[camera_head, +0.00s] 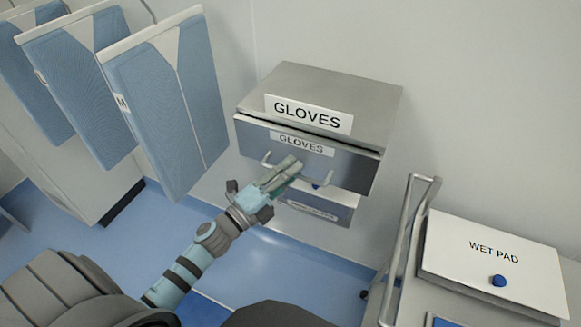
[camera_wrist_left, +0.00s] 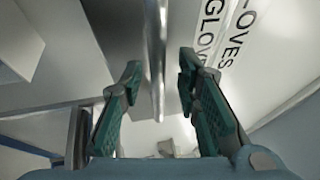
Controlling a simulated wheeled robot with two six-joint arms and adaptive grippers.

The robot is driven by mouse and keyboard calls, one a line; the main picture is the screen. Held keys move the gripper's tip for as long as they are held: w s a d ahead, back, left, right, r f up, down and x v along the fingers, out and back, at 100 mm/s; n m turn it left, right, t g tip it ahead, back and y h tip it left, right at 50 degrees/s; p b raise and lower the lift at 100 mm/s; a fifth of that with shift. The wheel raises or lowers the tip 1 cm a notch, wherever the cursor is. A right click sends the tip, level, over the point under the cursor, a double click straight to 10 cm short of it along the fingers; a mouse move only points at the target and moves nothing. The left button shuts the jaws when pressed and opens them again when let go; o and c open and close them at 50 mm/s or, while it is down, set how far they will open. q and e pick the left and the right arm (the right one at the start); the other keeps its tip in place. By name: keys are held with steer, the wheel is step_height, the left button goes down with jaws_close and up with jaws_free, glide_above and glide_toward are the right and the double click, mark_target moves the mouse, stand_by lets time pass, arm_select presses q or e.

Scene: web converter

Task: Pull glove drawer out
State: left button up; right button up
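The glove drawer (camera_head: 350,168) is the grey front labelled GLOVES in the wall-mounted metal cabinet (camera_head: 340,90). A narrow dark gap runs along its top edge; I cannot tell how far out it stands. Its bar handle (camera_head: 318,183) is partly hidden behind my left gripper (camera_head: 290,166), which reaches it from the lower left. In the left wrist view the handle (camera_wrist_left: 155,60) runs between the two green finger pads of the left gripper (camera_wrist_left: 158,82). The fingers are apart, with room on both sides of the bar. My right gripper is in neither view.
A lower compartment (camera_head: 320,208) shows under the drawer. Blue garments (camera_head: 165,100) hang at the left. A metal rail (camera_head: 404,245) and a white WET PAD box (camera_head: 495,262) with a blue knob stand at the lower right. Blue floor (camera_head: 250,262) is open below the cabinet.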

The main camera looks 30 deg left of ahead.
arm_select(q)
steer(key=shift+w+f, duration=0.1)
steer(key=shift+w, duration=0.05)
jaws_close()
stand_by(0.4)
